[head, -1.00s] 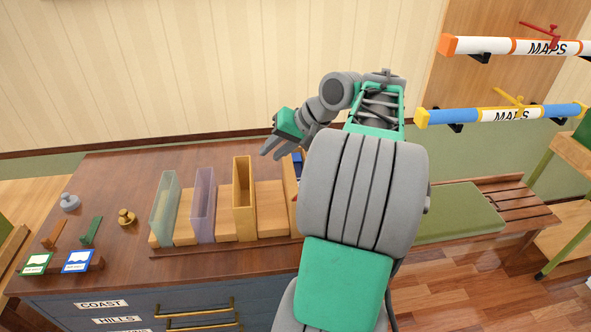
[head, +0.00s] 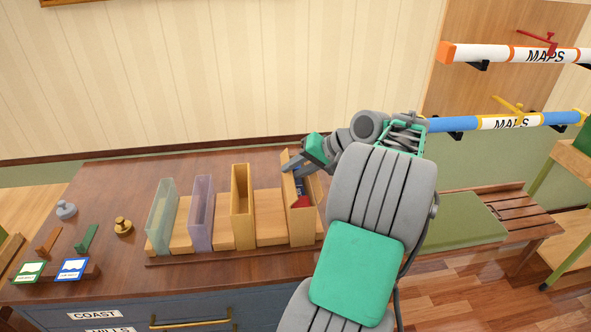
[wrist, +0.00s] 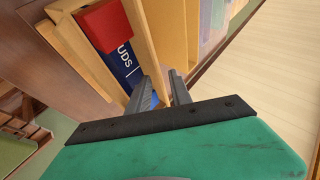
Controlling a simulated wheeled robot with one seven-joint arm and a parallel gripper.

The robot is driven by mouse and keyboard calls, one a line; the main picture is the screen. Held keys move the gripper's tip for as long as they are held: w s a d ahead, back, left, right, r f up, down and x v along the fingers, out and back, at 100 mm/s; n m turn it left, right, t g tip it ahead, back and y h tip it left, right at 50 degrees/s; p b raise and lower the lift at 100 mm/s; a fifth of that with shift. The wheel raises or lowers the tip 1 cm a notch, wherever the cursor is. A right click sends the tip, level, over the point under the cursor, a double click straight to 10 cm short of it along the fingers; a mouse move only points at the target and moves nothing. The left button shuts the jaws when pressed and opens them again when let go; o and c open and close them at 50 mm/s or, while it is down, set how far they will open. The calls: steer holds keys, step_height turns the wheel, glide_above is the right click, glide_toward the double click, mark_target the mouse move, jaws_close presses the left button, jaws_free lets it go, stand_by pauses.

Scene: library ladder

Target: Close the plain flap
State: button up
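My gripper (head: 286,163) is at the top of the rightmost wooden case (head: 301,224), with its fingers pointing left. The fingers are apart, and they also show apart in the wrist view (wrist: 160,76). A plain pale wooden panel (wrist: 142,32) of the case runs down toward the gap between the fingers; I cannot tell whether they touch it. I cannot tell for certain which panel is the plain flap. Inside the case are a dark blue item (wrist: 122,62) with white letters ending "UDS" and a red block (wrist: 103,25). My arm hides part of the case's right side.
To the left stand a yellow wooden case (head: 241,208), a purple case (head: 201,213) and a pale green case (head: 161,217). A brass knob (head: 123,226) and a grey one (head: 66,209) are on the cabinet top. Map tubes (head: 510,123) hang on the right wall.

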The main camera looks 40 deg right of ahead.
jaws_close()
stand_by(1.3)
